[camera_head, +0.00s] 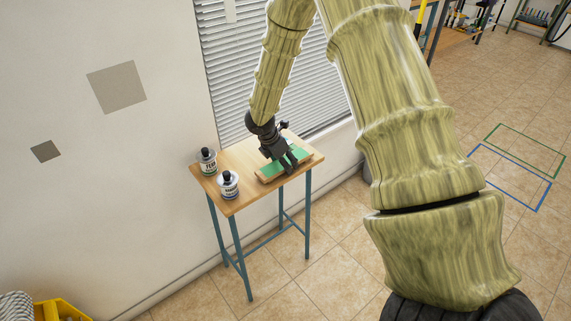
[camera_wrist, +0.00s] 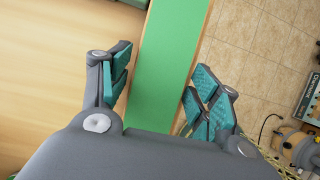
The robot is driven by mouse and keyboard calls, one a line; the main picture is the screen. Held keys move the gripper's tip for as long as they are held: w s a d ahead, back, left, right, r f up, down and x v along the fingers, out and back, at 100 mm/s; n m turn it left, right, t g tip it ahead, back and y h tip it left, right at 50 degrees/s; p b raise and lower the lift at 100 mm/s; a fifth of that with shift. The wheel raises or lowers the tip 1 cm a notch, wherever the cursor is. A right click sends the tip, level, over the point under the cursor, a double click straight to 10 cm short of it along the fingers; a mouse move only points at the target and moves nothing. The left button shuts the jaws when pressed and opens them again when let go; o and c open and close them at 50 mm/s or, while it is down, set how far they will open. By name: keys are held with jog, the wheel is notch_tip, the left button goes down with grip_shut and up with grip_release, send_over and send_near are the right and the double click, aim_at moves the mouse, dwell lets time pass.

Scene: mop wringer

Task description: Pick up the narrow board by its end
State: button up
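The narrow board (camera_wrist: 171,50) is long, with a green top face and light wooden edges. In the head view the board (camera_head: 268,171) lies on a small wooden table (camera_head: 228,207), along its right-hand side. My gripper (camera_head: 290,164) is over the board, pointing down. In the wrist view my gripper (camera_wrist: 155,92) has its teal-padded fingers spread, one on each side of the board. There is a gap between the left finger and the board; the right finger is close to its edge. I cannot tell whether it touches. The board's near part is hidden behind the gripper body.
Two bottles with black caps, one (camera_head: 207,161) at the back left and one (camera_head: 228,184) nearer, stand left of the board. A window blind (camera_head: 240,80) and wall are behind the table. Blue and green rectangles mark the tiled floor (camera_head: 518,160) at right.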

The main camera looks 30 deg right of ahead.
jog(key=c, duration=0.6)
jog(key=shift+r, duration=0.1)
